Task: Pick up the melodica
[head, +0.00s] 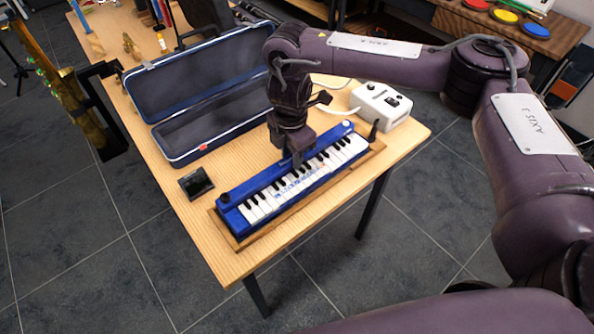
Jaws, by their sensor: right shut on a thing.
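The melodica (260,204) is blue with black and white keys. It lies in a shallow wooden tray (238,244) on the wooden table in the head view, running from lower left to upper right. My right gripper (298,162) points down at the middle of the melodica and is shut on it. The fingertips are partly hidden by the gripper's own body. I cannot tell any gap between the melodica and the tray. My left gripper does not show.
An open blue case (205,115) with a grey lining lies behind the melodica. A white pedal-like box (382,106) stands to the right, and a small dark device (196,183) lies to the left. A guitar-like instrument (80,110) stands beyond the table's left edge.

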